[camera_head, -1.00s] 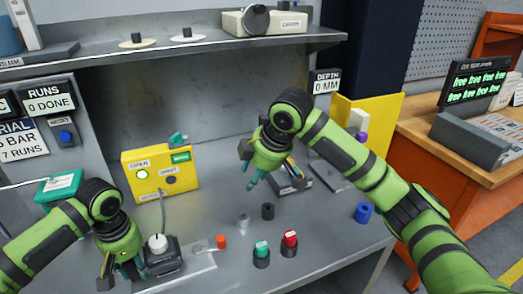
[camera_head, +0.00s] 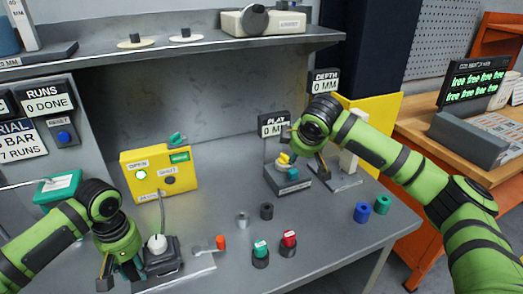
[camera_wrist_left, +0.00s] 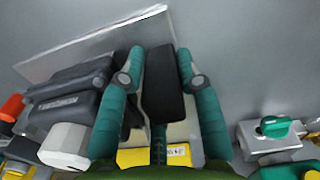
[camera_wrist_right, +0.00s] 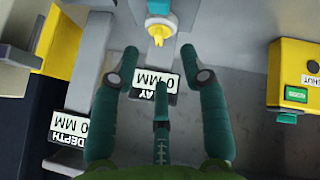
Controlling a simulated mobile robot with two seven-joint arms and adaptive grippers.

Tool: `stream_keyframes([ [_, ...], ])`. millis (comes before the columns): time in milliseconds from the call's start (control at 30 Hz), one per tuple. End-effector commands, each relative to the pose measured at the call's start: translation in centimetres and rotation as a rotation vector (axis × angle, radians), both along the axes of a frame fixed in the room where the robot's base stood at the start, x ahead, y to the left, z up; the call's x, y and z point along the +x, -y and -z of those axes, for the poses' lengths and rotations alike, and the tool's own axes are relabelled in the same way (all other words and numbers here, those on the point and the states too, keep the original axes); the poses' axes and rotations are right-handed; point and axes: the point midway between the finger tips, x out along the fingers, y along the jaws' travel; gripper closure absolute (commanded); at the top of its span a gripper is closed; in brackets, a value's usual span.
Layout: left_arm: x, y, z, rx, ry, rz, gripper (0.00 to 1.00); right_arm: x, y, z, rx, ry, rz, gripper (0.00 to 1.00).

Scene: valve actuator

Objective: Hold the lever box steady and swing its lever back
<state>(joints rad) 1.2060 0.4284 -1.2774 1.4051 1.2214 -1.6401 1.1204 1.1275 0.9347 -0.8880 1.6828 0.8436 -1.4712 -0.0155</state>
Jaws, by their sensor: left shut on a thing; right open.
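A dark box with a white knob (camera_head: 157,245) stands on a flat plate at the front left; an orange-tipped piece (camera_head: 220,242) lies to its right. I cannot tell which part is its lever. The box also shows in the left wrist view (camera_wrist_left: 75,95). My left gripper (camera_head: 122,272) is at its left side, shut on a black block (camera_wrist_left: 165,85) beside the box; whether they are joined is unclear. My right gripper (camera_head: 306,170) is open, by the PLAY stand; its fingers (camera_wrist_right: 160,65) are empty, with a yellow piece (camera_wrist_right: 160,28) just beyond them.
A yellow lamp box (camera_head: 160,172) marked OPEN and SHUT stands behind, cabled to the dark box. The PLAY sign (camera_head: 274,125) and DEPTH sign (camera_head: 325,82) stand at the back right. Red (camera_head: 289,240) and green (camera_head: 261,250) capped pieces stand in front. A shelf (camera_head: 180,50) overhangs the bench.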

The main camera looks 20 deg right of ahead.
Motion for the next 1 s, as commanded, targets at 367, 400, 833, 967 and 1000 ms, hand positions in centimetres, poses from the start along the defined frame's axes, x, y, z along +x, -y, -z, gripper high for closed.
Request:
stream_keyframes([
  [367,-0.1,0.1,0.1,-0.002,-0.002,0.003,1.0,0.0,0.0,0.1,0.0,-0.001,0.001,1.0],
  [400,-0.1,0.1,0.1,-0.002,-0.002,0.003,1.0,0.0,0.0,0.1,0.0,-0.001,0.001,1.0],
  [833,0.0,0.1,0.0,-0.001,-0.001,0.001,1.0,-1.5,-15.7,2.8,0.303,-0.141,0.244,1.0],
  [967,0.0,0.0,0.0,0.0,0.0,0.0,1.0,-3.2,-20.9,3.1,0.376,-0.196,0.354,1.0],
  [1000,0.0,0.0,0.0,0.0,0.0,0.0,1.0,-3.6,-22.1,3.2,0.392,-0.207,0.383,1.0],
])
